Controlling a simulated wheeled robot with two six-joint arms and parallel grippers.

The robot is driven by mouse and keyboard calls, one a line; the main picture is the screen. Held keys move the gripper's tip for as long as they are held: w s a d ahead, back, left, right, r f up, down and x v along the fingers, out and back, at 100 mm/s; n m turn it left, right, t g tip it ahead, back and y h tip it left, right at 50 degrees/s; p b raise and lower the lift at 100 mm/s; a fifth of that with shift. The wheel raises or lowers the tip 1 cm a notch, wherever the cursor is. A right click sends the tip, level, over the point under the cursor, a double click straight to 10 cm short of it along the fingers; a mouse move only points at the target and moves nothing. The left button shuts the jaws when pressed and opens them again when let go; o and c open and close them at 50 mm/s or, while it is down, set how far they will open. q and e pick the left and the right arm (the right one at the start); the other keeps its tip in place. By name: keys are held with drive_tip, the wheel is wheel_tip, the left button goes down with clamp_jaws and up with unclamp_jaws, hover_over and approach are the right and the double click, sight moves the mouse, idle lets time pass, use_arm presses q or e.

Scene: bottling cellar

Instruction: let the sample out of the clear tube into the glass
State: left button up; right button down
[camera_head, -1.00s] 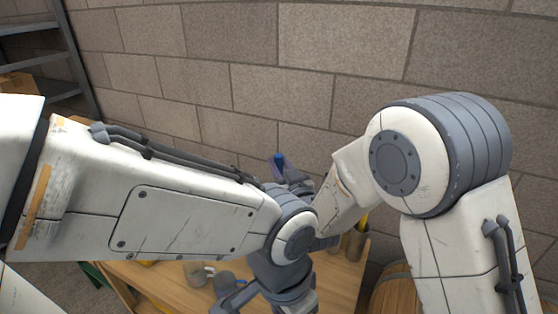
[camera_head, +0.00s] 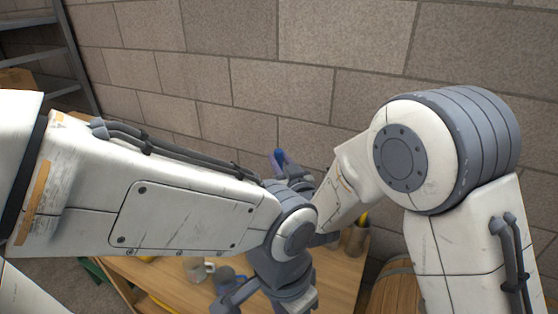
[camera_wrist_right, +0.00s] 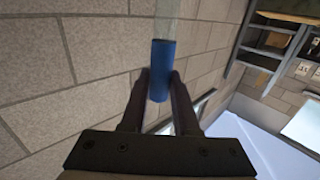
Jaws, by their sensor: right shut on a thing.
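The clear tube (camera_wrist_right: 168,20) shows in the right wrist view, running up out of the top of the picture from a blue end piece (camera_wrist_right: 160,75). My right gripper (camera_wrist_right: 162,88) is shut on the tube at this blue end. In the head view the blue end (camera_head: 279,155) sticks up above my right gripper (camera_head: 292,172), against the brick wall. My left gripper (camera_head: 270,296) points down over the table at the bottom of the head view; its fingertips are cut off or hidden. I cannot make out the glass; my arms cover much of the table.
The wooden table (camera_head: 338,285) lies below my arms. A pale mug (camera_head: 195,270) and a blue-grey mug (camera_head: 224,279) stand on it, left of my left gripper. A holder with yellow sticks (camera_head: 356,238) stands at the right edge. A barrel (camera_head: 397,290) is beyond.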

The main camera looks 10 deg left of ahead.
drive_tip(key=shift+f, duration=0.1)
drive_tip(key=shift+f+b, duration=2.4)
drive_tip(key=shift+b, duration=0.3)
drive_tip(key=shift+f+b, duration=1.7)
drive_tip(key=shift+b, duration=0.35)
drive_tip(key=shift+f+b, duration=0.4)
drive_tip(key=shift+b, duration=0.05)
idle(2.7)
